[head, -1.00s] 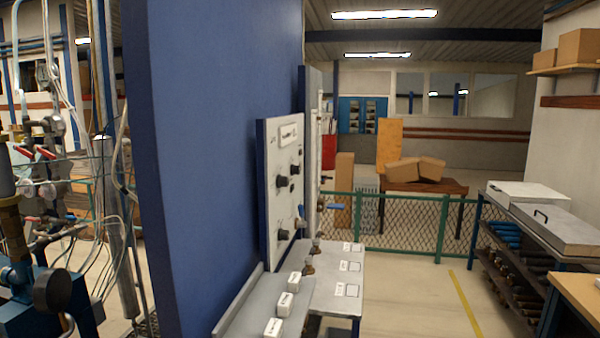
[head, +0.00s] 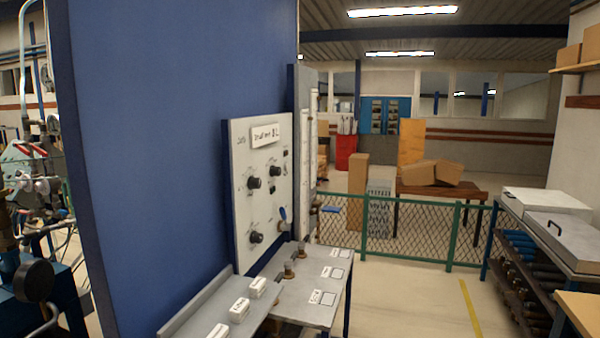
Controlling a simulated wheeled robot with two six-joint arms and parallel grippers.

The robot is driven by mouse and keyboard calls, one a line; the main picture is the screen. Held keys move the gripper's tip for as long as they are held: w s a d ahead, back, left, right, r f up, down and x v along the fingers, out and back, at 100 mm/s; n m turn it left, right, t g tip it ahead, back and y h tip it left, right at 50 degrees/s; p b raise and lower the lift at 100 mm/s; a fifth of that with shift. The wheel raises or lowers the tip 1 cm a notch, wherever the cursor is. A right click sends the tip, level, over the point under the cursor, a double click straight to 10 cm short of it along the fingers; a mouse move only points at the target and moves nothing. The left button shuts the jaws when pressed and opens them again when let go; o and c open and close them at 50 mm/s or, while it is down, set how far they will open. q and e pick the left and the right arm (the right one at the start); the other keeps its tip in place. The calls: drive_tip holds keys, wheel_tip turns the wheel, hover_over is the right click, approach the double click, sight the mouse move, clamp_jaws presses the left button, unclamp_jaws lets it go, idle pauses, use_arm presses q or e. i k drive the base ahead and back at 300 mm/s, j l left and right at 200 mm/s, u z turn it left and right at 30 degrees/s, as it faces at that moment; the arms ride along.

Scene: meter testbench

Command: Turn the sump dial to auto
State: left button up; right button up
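A white control panel (head: 262,190) is mounted on the blue wall, seen at a slant. It carries several black dials: one at the left middle (head: 254,183), one at the upper right (head: 275,171) and one at the lower left (head: 256,237). A blue-handled part (head: 283,214) sits at its lower right. The panel's lettering is too small to read, so I cannot tell which dial is the sump dial or where it points. Neither of my grippers is in view.
A grey bench (head: 300,300) with white labelled blocks (head: 239,309) and brass fittings stands below the panel. The blue wall (head: 170,150) fills the left. A green mesh fence (head: 410,232) stands behind. The floor right of the bench is clear up to a rack (head: 520,270).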

sight(275, 171)
drive_tip(key=i+l, duration=0.25)
drive_tip(key=l, duration=0.15)
drive_tip(key=i+l, duration=0.25)
drive_tip(key=l, duration=0.15)
drive_tip(key=i+l, duration=0.25)
drive_tip(key=l, duration=0.15)
drive_tip(key=i+l, duration=0.25)
drive_tip(key=i, duration=0.25)
drive_tip(key=i+l, duration=0.25)
drive_tip(key=i, duration=0.2)
drive_tip(key=i+l, duration=0.25)
drive_tip(key=i, duration=0.25)
